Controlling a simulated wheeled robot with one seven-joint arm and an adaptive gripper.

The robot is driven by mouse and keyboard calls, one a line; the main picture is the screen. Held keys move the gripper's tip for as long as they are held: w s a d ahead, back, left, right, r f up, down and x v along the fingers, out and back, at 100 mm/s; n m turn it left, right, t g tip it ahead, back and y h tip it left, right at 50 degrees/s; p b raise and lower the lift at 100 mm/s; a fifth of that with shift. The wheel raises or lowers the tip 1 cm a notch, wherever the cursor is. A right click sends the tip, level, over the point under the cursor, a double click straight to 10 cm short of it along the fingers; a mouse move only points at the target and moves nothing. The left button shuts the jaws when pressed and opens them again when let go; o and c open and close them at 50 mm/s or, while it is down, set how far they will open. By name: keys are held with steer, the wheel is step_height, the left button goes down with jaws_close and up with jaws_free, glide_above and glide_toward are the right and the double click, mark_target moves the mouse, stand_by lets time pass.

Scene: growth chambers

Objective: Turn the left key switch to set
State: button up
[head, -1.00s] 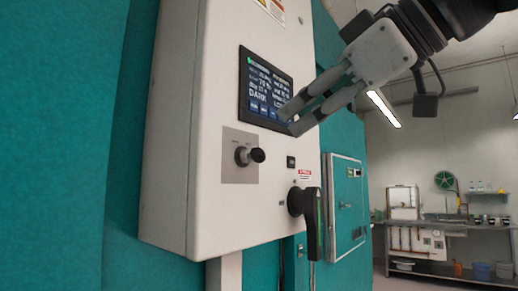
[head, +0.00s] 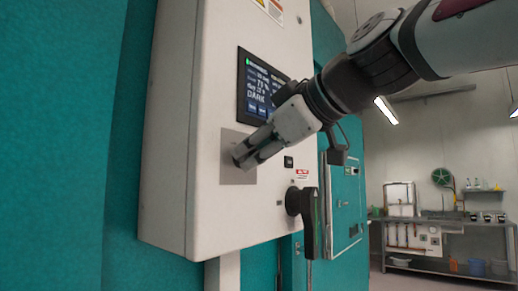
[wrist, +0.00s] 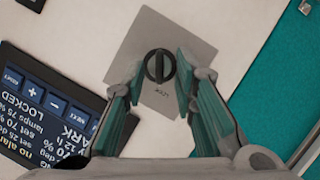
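The key switch (wrist: 159,67) is a round black knob with a raised bar, on a grey square plate (wrist: 192,38) on the white control box. In the wrist view the bar points along the picture's height, toward a small label that seems to read LOCK. My gripper (wrist: 156,62) is open, with one finger on each side of the knob and small gaps showing. In the head view my gripper (head: 243,158) reaches the plate (head: 238,176) and hides the knob. The screen (wrist: 45,105) shows LOCKED and DARK.
The screen also shows in the head view (head: 252,88), just above my gripper. A large black rotary handle (head: 306,215) sticks out from the box at lower right. A teal door panel (head: 345,205) stands beyond it. A shelf bench (head: 440,268) is far right.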

jaws_close()
steer(key=m+g, duration=0.1)
steer(key=m+g+y, duration=0.1)
steer(key=m, duration=0.1)
steer(key=m+b, duration=0.1)
steer(key=shift+w+d+m+g+y, duration=0.3)
steer(key=shift+g+y, duration=0.1)
steer(key=m, duration=0.1)
steer(key=m+g+y, duration=0.1)
steer(key=m, duration=0.1)
steer(key=shift+w+d+g+y+b, duration=0.15)
steer(key=shift+w+g+y+b, duration=0.05)
steer(key=shift+g+y+b, duration=0.15)
steer(key=shift+m, duration=0.3)
stand_by(0.4)
jaws_free()
steer(key=shift+f, duration=0.1)
